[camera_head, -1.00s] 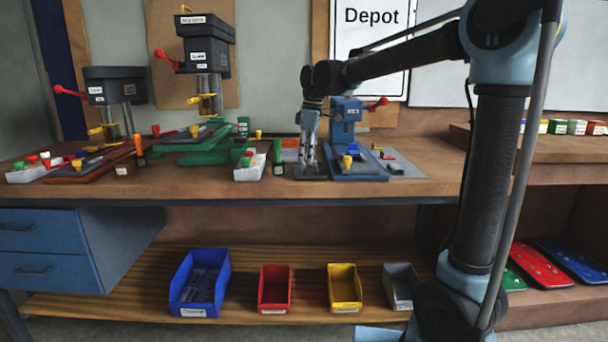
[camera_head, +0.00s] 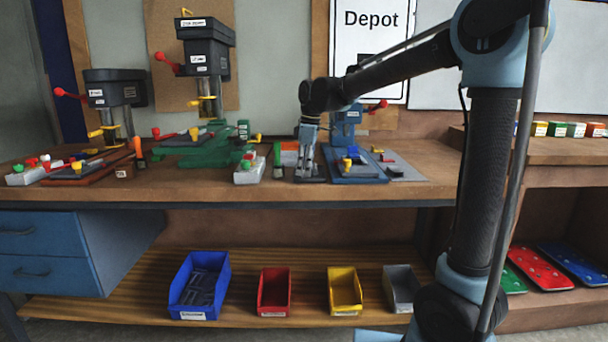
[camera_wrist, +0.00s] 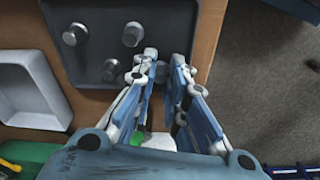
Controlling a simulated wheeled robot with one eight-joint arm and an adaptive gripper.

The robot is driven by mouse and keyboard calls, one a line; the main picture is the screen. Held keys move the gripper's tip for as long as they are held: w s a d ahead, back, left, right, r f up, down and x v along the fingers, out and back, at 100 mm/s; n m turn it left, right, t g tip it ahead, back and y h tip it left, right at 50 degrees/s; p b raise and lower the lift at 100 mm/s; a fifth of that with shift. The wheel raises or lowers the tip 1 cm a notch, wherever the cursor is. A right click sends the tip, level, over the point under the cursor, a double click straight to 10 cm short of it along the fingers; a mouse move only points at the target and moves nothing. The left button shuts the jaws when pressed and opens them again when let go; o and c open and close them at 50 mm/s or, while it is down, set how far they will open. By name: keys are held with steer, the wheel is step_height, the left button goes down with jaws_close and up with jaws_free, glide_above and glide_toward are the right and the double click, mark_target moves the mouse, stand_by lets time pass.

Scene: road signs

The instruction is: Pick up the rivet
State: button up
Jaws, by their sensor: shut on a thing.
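Several grey metal rivets stand in a dark tray (camera_wrist: 95,10) in the wrist view. One rivet (camera_wrist: 75,34) is at the left, another (camera_wrist: 132,34) is near the fingertips, and one (camera_wrist: 112,68) is closer to me. My gripper (camera_wrist: 163,68) is shut on a rivet between its fingertips at the tray's right side; the fingers mostly hide it. In the head view my gripper (camera_head: 308,174) points down at the dark tray (camera_head: 312,180) on the bench. The rivets are too small to tell apart there.
A blue press (camera_head: 345,130) stands just right of my gripper, on a blue base. A white tray (camera_wrist: 28,90) lies left of the dark tray. The bench edge (camera_wrist: 205,50) is close on the right in the wrist view. Colored bins sit on the lower shelf.

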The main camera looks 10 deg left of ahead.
step_height(320, 180, up, 10)
stand_by(0.6)
stand_by(0.7)
